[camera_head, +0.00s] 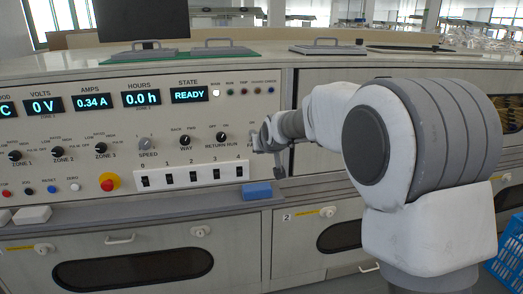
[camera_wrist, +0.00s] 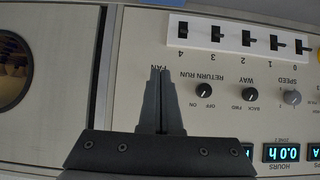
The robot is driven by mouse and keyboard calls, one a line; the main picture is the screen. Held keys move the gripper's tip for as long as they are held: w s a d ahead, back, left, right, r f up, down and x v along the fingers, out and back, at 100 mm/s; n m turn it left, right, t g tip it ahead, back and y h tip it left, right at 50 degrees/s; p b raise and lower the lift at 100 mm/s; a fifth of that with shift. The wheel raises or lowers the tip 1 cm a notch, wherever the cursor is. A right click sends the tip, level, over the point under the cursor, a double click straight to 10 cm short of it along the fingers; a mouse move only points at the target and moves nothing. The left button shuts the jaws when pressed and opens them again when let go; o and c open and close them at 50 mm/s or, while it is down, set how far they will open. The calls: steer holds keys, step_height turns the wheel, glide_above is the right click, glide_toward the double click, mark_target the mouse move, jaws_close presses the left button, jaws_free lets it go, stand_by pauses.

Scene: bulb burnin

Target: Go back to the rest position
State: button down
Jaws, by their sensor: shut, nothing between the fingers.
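My gripper (camera_head: 256,142) is at the end of my arm, in front of the right part of the control panel (camera_head: 125,135) in the head view. In the wrist view the two dark fingers of my gripper (camera_wrist: 160,72) are together with nothing between them. Their tips lie over the FAN label, beside the RETURN RUN knob (camera_wrist: 204,90). I cannot tell whether they touch the panel. Whatever sits under the FAN label is hidden behind the fingers.
The white strip of numbered switches (camera_head: 191,174) is below and left of my gripper. A red emergency button (camera_head: 108,184) is at the lower left. A blue block (camera_head: 257,191) lies on the ledge. The STATE display (camera_head: 189,93) reads READY. A blue crate (camera_head: 510,250) stands at right.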

steer(key=shift+s, duration=0.15)
steer(key=s+d+r+g+h, duration=0.1)
steer(key=s+d+r, duration=0.3)
steer(key=s+d, duration=0.4)
steer(key=s+d+f+m+g+h, duration=0.1)
steer(key=s+d, duration=0.3)
steer(key=s, duration=0.7)
steer(key=s+d+f+m+g+p, duration=0.1)
steer(key=s+d+f+g, duration=0.15)
steer(key=s, duration=0.95)
steer(key=s+d+m+h, duration=0.1)
steer(key=s+d, duration=0.3)
steer(key=s, duration=0.7)
step_height(320, 180, up, 23)
steer(key=p, duration=2.3)
steer(key=shift+r+p, duration=0.15)
steer(key=shift+p, duration=0.2)
steer(key=shift+d, duration=0.1)
